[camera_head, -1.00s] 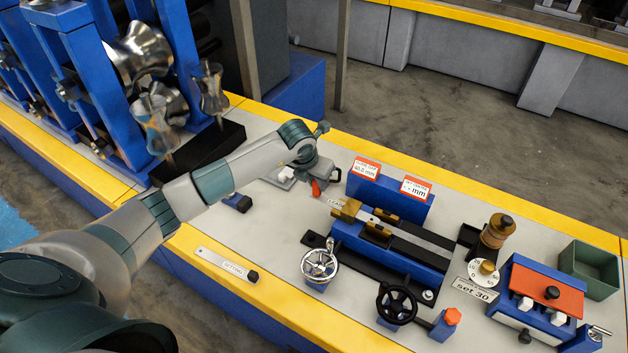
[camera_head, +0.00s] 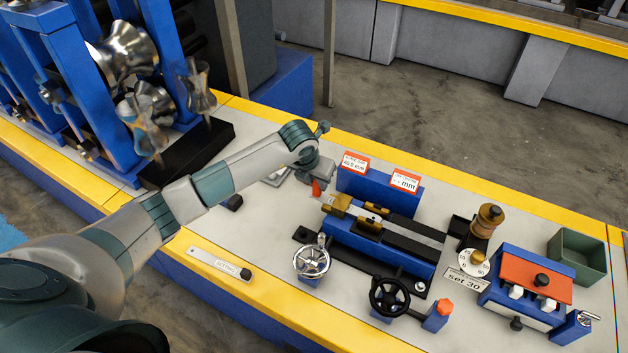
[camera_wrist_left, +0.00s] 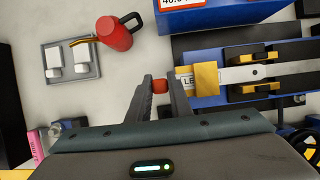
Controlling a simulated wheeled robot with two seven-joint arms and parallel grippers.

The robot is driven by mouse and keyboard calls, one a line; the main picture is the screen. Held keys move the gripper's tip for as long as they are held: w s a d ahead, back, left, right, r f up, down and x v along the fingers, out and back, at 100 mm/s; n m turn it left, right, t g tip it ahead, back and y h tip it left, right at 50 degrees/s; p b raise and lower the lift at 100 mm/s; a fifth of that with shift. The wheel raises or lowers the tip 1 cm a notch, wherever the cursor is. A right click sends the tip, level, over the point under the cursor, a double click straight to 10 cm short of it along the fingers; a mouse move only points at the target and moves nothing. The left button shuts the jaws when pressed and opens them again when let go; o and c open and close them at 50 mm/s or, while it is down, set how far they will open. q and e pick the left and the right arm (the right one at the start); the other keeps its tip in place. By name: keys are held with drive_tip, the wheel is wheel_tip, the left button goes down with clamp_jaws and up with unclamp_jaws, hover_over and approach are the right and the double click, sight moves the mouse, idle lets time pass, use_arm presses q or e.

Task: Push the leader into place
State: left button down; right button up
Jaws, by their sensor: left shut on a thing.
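My left gripper (camera_head: 316,190) comes in from the left, just left of the brass entry block (camera_head: 339,203) of the blue bed. In the left wrist view its two fingers (camera_wrist_left: 161,88) are shut on a small red piece (camera_wrist_left: 159,86), likely the leader's end. Beyond the block a grey strip (camera_wrist_left: 237,75) lies along the bed between brass clamps. My right gripper is not in view.
A roller stand (camera_head: 95,90) rises at the left.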

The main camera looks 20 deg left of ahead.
use_arm(q)
drive_tip(key=c, duration=1.5)
unclamp_jaws()
drive_tip(key=shift+c, duration=0.2)
use_arm(e)
drive_tip(key=shift+a, duration=0.1)
use_arm(q)
drive_tip(key=shift+r, duration=0.1)
drive_tip(key=shift+s+r, duration=0.2)
drive_tip(key=shift+r, duration=0.3)
drive_tip(key=b+v, duration=0.4)
drive_tip(key=v, duration=1.2)
use_arm(e)
drive_tip(key=shift+t, duration=0.7)
drive_tip(key=w+f, duration=0.1)
drive_tip(key=w+a+f, duration=0.1)
drive_tip(key=w, duration=0.1)
drive_tip(key=w+a+f, duration=0.1)
drive_tip(key=shift+w, duration=0.35)
use_arm(q)
drive_tip(key=shift+s+r, duration=0.1)
use_arm(e)
drive_tip(key=shift+d, duration=0.1)
